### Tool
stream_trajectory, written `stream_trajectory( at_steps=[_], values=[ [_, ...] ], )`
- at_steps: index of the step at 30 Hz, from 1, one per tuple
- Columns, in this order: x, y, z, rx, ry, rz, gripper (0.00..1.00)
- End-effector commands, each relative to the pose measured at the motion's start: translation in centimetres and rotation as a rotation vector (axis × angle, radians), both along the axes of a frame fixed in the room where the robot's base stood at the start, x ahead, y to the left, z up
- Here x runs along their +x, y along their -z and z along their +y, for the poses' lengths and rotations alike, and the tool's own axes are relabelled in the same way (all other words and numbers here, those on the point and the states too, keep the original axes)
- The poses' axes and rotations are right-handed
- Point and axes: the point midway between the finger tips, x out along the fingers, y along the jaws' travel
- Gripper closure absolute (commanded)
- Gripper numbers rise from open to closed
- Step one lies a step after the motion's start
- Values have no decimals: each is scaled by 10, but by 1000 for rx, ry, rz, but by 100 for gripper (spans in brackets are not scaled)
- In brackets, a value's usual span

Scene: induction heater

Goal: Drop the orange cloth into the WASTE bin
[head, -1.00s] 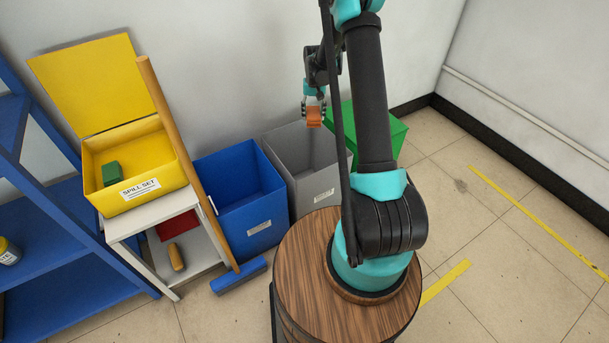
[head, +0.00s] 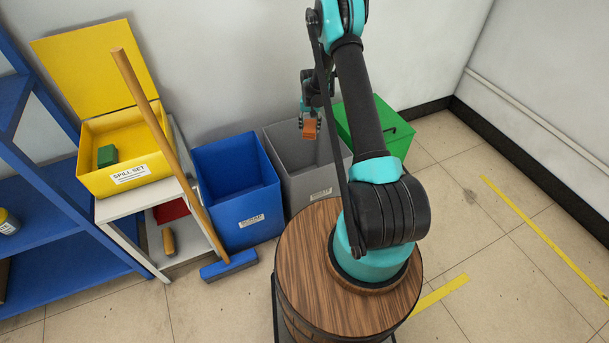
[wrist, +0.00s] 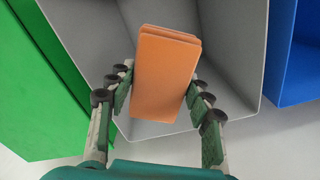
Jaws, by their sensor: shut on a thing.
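The orange cloth (head: 310,130) is a folded block in my gripper (head: 309,118), near the middle of the head view. In the wrist view my gripper (wrist: 159,92) is shut on the cloth (wrist: 165,75), with a finger on each side of it. Beyond the cloth are the inner walls of the grey bin (wrist: 236,62). In the head view the cloth appears in front of the grey bin's opening (head: 302,190), at about its back rim; its exact height is unclear. The grey bin's label is too small to read for certain.
A blue bin (head: 238,205) stands left of the grey one and a green bin (head: 398,135) right of it. A yellow spill-set box (head: 125,178) sits on a white stand. A blue broom (head: 229,265) leans there. Open floor lies to the right.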

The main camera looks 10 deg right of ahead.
Motion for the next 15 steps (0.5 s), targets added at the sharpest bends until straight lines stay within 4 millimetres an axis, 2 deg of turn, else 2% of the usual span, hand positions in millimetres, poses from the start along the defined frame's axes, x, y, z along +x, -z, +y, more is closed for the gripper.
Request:
stream_trajectory(
  at_steps=[6,15],
  values=[
    [0,16,0,0,0,0,81],
    [0,18,0,0,0,0,81]
  ],
)
